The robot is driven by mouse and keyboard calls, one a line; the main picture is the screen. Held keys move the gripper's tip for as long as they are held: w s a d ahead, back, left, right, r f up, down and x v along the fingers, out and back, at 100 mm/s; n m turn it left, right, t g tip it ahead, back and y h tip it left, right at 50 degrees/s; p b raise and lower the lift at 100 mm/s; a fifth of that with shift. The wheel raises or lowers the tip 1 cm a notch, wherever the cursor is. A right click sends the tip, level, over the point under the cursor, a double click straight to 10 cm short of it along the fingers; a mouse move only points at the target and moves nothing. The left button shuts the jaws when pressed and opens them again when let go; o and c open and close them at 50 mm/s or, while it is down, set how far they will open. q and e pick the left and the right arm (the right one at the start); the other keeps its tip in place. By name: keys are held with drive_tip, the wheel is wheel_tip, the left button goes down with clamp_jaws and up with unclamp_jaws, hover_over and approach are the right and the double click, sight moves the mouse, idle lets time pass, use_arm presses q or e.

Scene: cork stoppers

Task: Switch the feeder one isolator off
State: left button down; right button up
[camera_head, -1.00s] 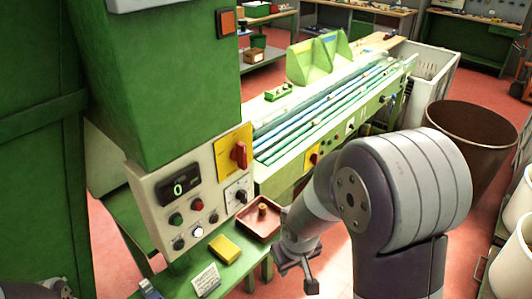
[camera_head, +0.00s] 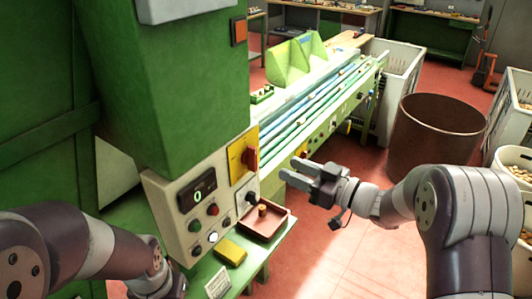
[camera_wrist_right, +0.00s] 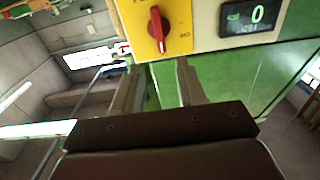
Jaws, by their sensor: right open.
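A red rotary handle (camera_head: 251,159) sits on a yellow plate (camera_head: 237,158) at the right edge of the green machine's control panel. In the right wrist view the red handle (camera_wrist_right: 157,28) stands roughly upright on the yellow plate (camera_wrist_right: 181,14), just beyond the fingertips; its printed labels are too small to read surely. My right gripper (camera_head: 287,170) is open and empty, to the right of the handle, fingers pointing toward the panel and apart from it. The right wrist view shows both fingers of this gripper (camera_wrist_right: 160,80). My left forearm comes in at lower left; its gripper does not show.
The panel also has a digital display (camera_head: 198,193) reading 0, buttons and a black knob (camera_head: 249,196). Below are a reddish tray (camera_head: 278,232) with a cork and a yellow block (camera_head: 231,252). A conveyor (camera_head: 315,95) stands behind my right gripper. A brown bin (camera_head: 435,135) is at right.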

sight(256, 155)
drive_tip(key=p+x, duration=0.3)
drive_tip(key=x, duration=0.6)
drive_tip(key=shift+w+a+r, duration=0.1)
drive_tip(key=shift+a+r, duration=0.05)
drive_tip(key=shift+a, duration=0.2)
drive_tip(key=shift+w+a, duration=0.15)
drive_tip(key=shift+w, duration=0.05)
clamp_jaws()
